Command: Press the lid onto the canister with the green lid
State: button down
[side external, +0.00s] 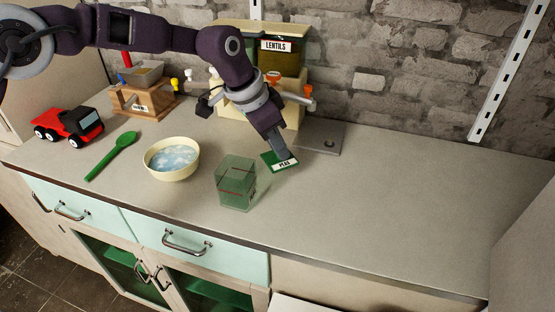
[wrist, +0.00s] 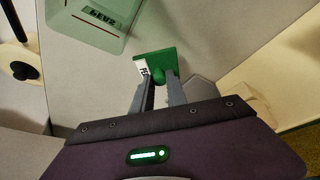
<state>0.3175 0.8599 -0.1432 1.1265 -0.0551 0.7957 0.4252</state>
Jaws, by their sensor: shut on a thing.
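The green lid (side external: 269,160) has a white label reading "PEAS" and is held in my gripper (side external: 284,155) above or at the counter, to the right of the canister. In the wrist view the lid (wrist: 154,62) shows at the fingertips, and my gripper (wrist: 160,88) is shut on what looks like its knob. The clear greenish canister (side external: 236,184) stands on the counter, left of the lid and apart from it. In the wrist view the canister (wrist: 98,22) is at the upper left. I cannot tell how high the lid is above the counter.
A cream bowl (side external: 172,159) of bluish contents, a green spoon (side external: 112,155) and a red toy truck (side external: 70,126) lie to the left. A cream unit with a "LENTILS" canister (side external: 277,57) stands behind my gripper. The counter (side external: 380,200) at right is clear.

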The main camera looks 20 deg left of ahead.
notch_tip(320, 180, up, 6)
jog(key=shift+s+f, duration=0.15)
jog(key=s+a+r+n+t+y, duration=0.1)
jog(key=s+a+r+n+y, duration=0.15)
jog(key=s+n, duration=0.2)
jog(key=s+a+r+n+y, duration=0.1)
jog(key=s+a+r+n, duration=0.2)
jog(key=s+r+n, duration=0.15)
notch_tip(320, 180, down, 7)
jog(key=shift+s+d, duration=0.15)
jog(key=shift+s, duration=0.1)
jog(key=shift+f, duration=0.25)
dwell(1.2)
jog(key=c, duration=1.3)
grip_release()
jog(key=shift+o, duration=0.2)
jog(key=o, duration=0.5)
